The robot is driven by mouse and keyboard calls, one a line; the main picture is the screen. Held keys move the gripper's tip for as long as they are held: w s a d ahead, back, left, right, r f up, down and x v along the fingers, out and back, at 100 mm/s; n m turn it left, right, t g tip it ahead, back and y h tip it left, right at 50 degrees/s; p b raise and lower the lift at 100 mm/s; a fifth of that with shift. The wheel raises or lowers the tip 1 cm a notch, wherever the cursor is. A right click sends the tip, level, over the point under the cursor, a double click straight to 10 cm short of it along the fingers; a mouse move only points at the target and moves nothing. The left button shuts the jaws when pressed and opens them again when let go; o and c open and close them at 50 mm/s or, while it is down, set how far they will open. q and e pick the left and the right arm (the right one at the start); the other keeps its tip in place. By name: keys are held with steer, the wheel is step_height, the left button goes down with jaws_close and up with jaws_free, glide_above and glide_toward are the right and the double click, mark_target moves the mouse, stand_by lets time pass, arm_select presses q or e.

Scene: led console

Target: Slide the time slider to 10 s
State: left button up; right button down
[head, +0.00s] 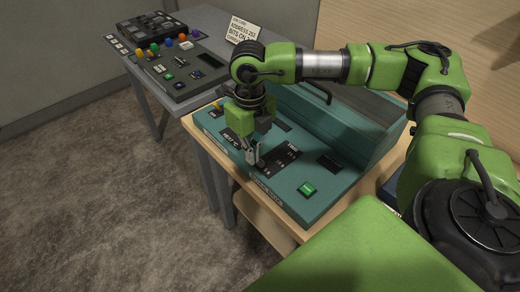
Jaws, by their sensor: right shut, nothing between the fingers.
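The teal console (325,197) stands on a wooden-topped table. Its front panel carries a dark slider plate (284,160) with small light markings, too small to read. My right gripper (254,158) points down over the panel, with its fingertips together at the left edge of this plate. The fingers hide part of the panel, and I cannot tell whether they touch a slider knob. A lit green button (307,188) sits at the right of the plate. A dark display (231,141) with light characters lies left of the fingers. My left gripper is not in view.
A grey table at the back left holds a control box with several coloured knobs (168,42) and a dark keypad unit (150,25). A white printed card (243,31) stands behind my arm. The console's raised teal lid with a dark handle (318,91) rises behind the panel.

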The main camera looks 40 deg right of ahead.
mark_target(266, 161)
steer(key=shift+f, duration=0.1)
stand_by(0.6)
steer(key=shift+f+b, duration=1.15)
steer(key=shift+f, duration=0.15)
steer(key=shift+w+d+b, duration=0.2)
steer(key=shift+d+b, duration=0.3)
steer(key=shift+d, duration=1.95)
steer(key=shift+a, duration=0.1)
steer(key=shift+a+r, duration=0.6)
step_height(266, 161, up, 7)
steer(key=p, duration=0.4)
steer(key=shift+f, duration=0.1)
